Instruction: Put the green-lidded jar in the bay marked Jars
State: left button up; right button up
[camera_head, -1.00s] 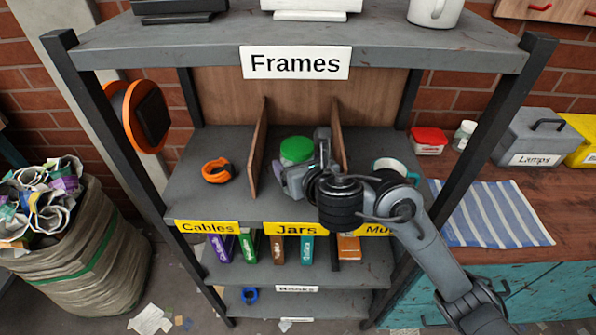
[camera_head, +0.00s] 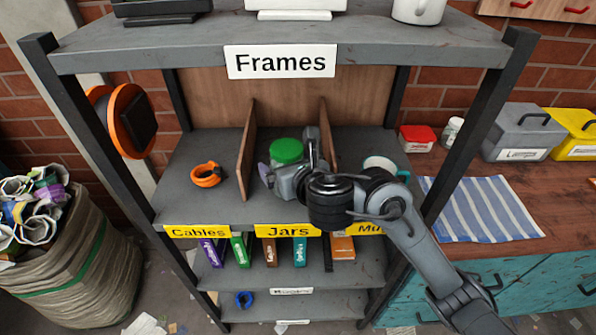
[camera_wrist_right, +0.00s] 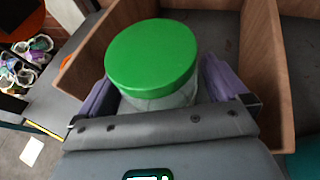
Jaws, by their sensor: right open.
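The green-lidded jar (camera_head: 287,151) stands upright in the bay marked Jars, between two wooden dividers on the shelf. The bay's yellow Jars label (camera_head: 287,230) is on the shelf's front edge. My right gripper (camera_head: 287,170) reaches into this bay from the front right. In the right wrist view its purple-grey fingers lie on either side of the jar's clear body, below the green lid (camera_wrist_right: 152,58). The gripper is open, and the jar's base is hidden behind it. My left gripper is not in view.
Wooden dividers (camera_head: 247,150) wall the bay on both sides, close to my right gripper. An orange ring (camera_head: 206,175) lies in the Cables bay. A mug (camera_head: 386,166) stands in the right bay, partly behind my arm. The upper Frames shelf (camera_head: 150,57) overhangs.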

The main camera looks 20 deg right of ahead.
jog(key=p+v, duration=1)
jog(key=v, duration=0.2)
jog(key=s+d+f+m+g, duration=0.2)
jog(key=s+f+m+g, duration=0.3)
jog(key=s+f+m, duration=0.6)
jog(key=s+d+f+m+g, duration=0.2)
jog(key=s+f+m+g, duration=0.3)
jog(key=s+f+m, duration=0.6)
notch_tip(320, 180, down, 3)
jog(key=m, duration=1.2)
jog(key=shift+s+d, duration=0.1)
notch_tip(320, 180, up, 45)
jog(key=p, duration=4.4)
jog(key=shift+f, duration=0.25)
